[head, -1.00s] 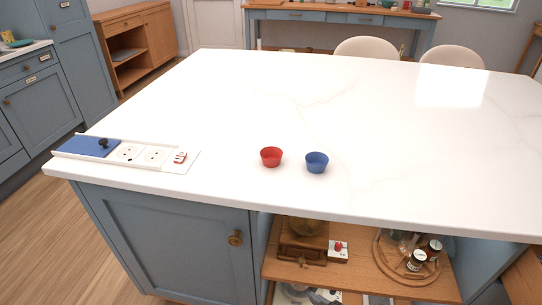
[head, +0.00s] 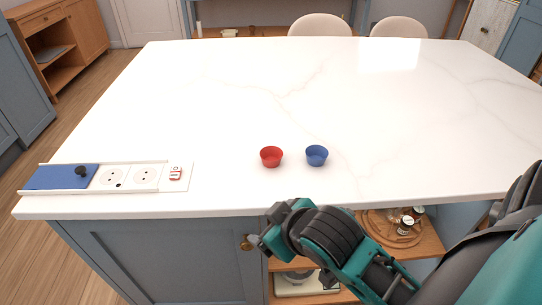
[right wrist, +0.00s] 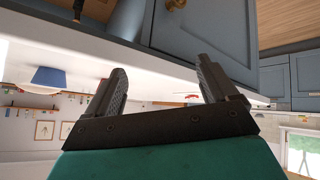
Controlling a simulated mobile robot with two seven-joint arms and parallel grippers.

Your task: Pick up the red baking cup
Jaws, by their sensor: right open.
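The red baking cup (head: 271,157) stands upright on the white island top, near its front edge. A blue baking cup (head: 317,155) stands just right of it, with a small gap between them. My right gripper (head: 257,241) is in front of the island, below the top's edge and nearer to me than the cups; it holds nothing. In the right wrist view, its two fingers (right wrist: 161,68) are spread apart. That view looks upside down; a blue shape in it (right wrist: 52,80) appears to be the blue cup. My left gripper is out of view.
The white island top (head: 240,100) is mostly clear behind the cups. A flat white tray with a blue sliding lid (head: 62,177) lies at the left front. Below is a cabinet door (head: 150,255) and an open shelf with jars on a round wooden board (head: 390,230).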

